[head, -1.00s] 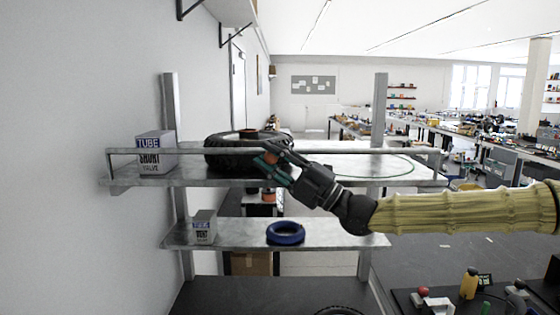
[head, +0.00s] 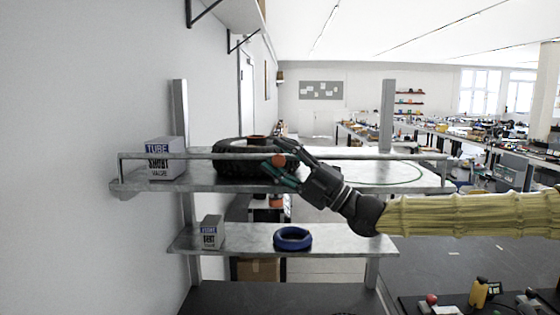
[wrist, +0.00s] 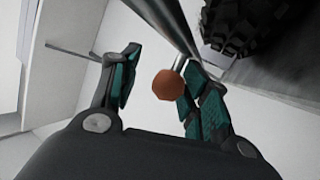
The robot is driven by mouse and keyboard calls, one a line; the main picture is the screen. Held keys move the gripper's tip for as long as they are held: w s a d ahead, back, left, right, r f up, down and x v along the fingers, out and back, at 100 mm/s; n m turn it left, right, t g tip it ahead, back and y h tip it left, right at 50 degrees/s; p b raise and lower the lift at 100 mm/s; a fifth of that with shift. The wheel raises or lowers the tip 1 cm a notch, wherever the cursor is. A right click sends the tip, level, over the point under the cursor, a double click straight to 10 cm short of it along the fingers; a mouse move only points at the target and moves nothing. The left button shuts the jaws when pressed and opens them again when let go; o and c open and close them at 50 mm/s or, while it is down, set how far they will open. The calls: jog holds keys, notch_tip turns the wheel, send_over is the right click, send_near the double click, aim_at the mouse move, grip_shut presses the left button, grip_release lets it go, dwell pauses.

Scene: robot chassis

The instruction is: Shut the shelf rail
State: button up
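The shelf rail (head: 210,156) is a thin grey metal bar along the front of the upper shelf (head: 400,180), with a short post at each end. It stands above the shelf's front edge. A small orange-brown ball knob (head: 279,160) sits near its middle. My gripper (head: 281,166) reaches in from the right at the knob. In the wrist view my gripper (wrist: 155,88) is open, a teal-padded finger on each side. The knob (wrist: 167,85) lies between them, close to the right finger; I cannot tell whether they touch. The rail (wrist: 165,20) runs diagonally beyond it.
A black tire (head: 228,158) lies on the upper shelf behind the rail, with a tube box (head: 165,160) at left and a thin green ring at right. The lower shelf (head: 350,243) holds a small box (head: 212,232) and a blue ring (head: 293,238). A wall stands close at left.

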jog(key=shift+w+a+f, duration=0.1)
jog(key=shift+w+f, duration=0.3)
jog(key=shift+w, duration=0.15)
jog(key=s+d, duration=0.5)
jog(key=d, duration=0.6)
jog(key=shift+s+d+f, duration=0.3)
jog(key=shift+d+f, duration=0.05)
jog(key=shift+d, duration=0.05)
